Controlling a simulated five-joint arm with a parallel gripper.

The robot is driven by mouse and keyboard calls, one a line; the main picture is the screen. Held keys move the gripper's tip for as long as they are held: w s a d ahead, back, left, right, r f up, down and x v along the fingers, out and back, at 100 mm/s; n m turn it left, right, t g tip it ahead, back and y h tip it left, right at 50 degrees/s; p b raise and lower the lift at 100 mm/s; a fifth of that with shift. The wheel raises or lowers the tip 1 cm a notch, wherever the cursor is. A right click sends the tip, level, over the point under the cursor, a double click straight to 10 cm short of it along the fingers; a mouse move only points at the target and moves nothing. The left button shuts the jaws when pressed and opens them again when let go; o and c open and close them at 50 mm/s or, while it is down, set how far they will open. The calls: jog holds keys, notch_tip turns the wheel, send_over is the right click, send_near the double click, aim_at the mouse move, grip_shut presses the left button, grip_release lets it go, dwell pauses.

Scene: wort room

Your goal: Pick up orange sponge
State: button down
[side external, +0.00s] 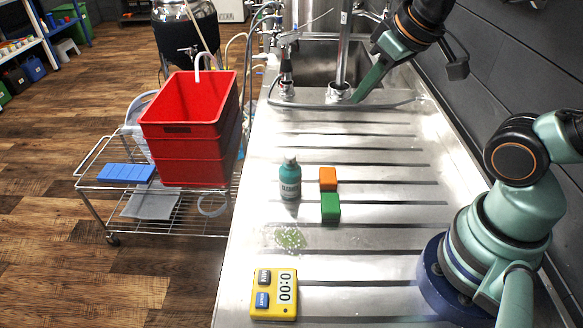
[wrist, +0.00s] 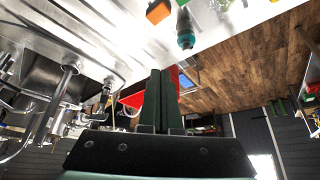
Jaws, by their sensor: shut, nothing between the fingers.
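The orange sponge (side external: 328,179) is a small block on the ribbed steel drainboard (side external: 380,240) in the side external view. Its near edge appears to meet a green block (side external: 331,207). It also shows at the top of the wrist view (wrist: 158,12). My gripper (side external: 360,95) is well behind the sponge, over the near edge of the sink. In the wrist view its two dark green fingers (wrist: 160,75) lie close together, shut and empty. The gripper is clearly apart from the sponge.
A teal bottle (side external: 290,178) stands just left of the sponge. A yellow timer (side external: 274,294) and a green spill (side external: 290,238) lie nearer the front. Taps (side external: 339,85) rise by the sink (side external: 318,62). A red crate (side external: 190,130) sits on a wire cart at left.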

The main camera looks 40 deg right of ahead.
dwell(0.3)
jog(key=shift+c, duration=1.2)
grip_release()
jog(key=m+g, duration=0.6)
jog(key=m, duration=0.3)
send_over(328, 174)
notch_tip(328, 174, down, 12)
jog(key=f, duration=0.5)
jog(key=shift+s+d+f, duration=0.25)
jog(key=shift+s+f, duration=0.05)
jog(key=shift+w+a+f, duration=0.1)
jog(key=shift+a+f, duration=0.05)
jog(key=shift+f, duration=1.35)
jog(key=shift+w+a+f, duration=0.1)
jog(key=shift+f, duration=1.35)
